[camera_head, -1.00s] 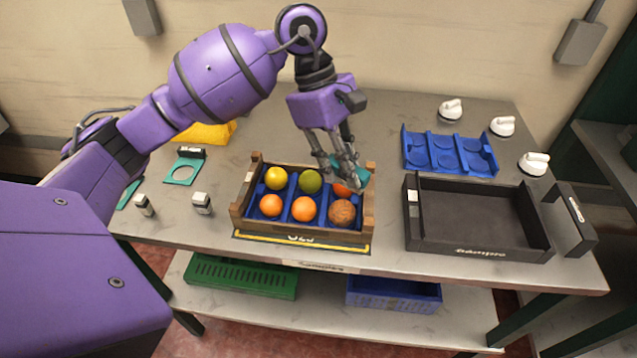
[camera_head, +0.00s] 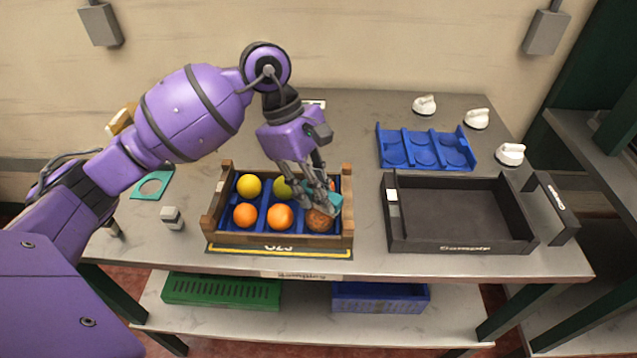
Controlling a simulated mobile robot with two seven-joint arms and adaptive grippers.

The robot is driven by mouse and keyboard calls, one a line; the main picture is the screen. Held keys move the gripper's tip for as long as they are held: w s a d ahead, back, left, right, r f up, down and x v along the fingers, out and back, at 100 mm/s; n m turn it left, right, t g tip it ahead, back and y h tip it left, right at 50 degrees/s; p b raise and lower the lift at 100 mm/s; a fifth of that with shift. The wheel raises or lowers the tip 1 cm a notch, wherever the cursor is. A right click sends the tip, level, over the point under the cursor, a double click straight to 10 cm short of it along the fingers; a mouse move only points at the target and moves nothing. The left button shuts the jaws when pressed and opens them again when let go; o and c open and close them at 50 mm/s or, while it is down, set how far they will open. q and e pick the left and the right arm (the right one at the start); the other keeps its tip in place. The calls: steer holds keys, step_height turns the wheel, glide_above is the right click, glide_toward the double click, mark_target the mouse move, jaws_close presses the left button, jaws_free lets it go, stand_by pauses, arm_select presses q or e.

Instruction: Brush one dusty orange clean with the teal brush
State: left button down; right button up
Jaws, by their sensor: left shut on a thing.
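My left gripper (camera_head: 318,198) is shut on the teal brush (camera_head: 329,201) over the right end of the wooden crate (camera_head: 214,214). The brush is low against the top of the brownish, dusty orange (camera_head: 320,222) in the front right compartment; it looks to be touching it. The gripper and brush hide part of this orange and most of another orange (camera_head: 333,185) behind it. Two clean oranges (camera_head: 245,214) (camera_head: 280,216) sit in the front row. A yellow fruit (camera_head: 248,185) and a green fruit (camera_head: 283,188) sit in the back row. My right gripper is not in view.
A black tray marked "Sample" (camera_head: 512,240) stands right of the crate. A blue divided insert (camera_head: 428,166) and several white knob-like items (camera_head: 476,119) lie behind it. A teal ring plate (camera_head: 153,186) and a small block (camera_head: 172,218) lie to the left.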

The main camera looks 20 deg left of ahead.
arm_select(q)
steer(key=shift+f, duration=0.55)
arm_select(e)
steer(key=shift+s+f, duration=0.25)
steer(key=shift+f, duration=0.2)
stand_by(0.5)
arm_select(q)
steer(key=shift+b, duration=0.4)
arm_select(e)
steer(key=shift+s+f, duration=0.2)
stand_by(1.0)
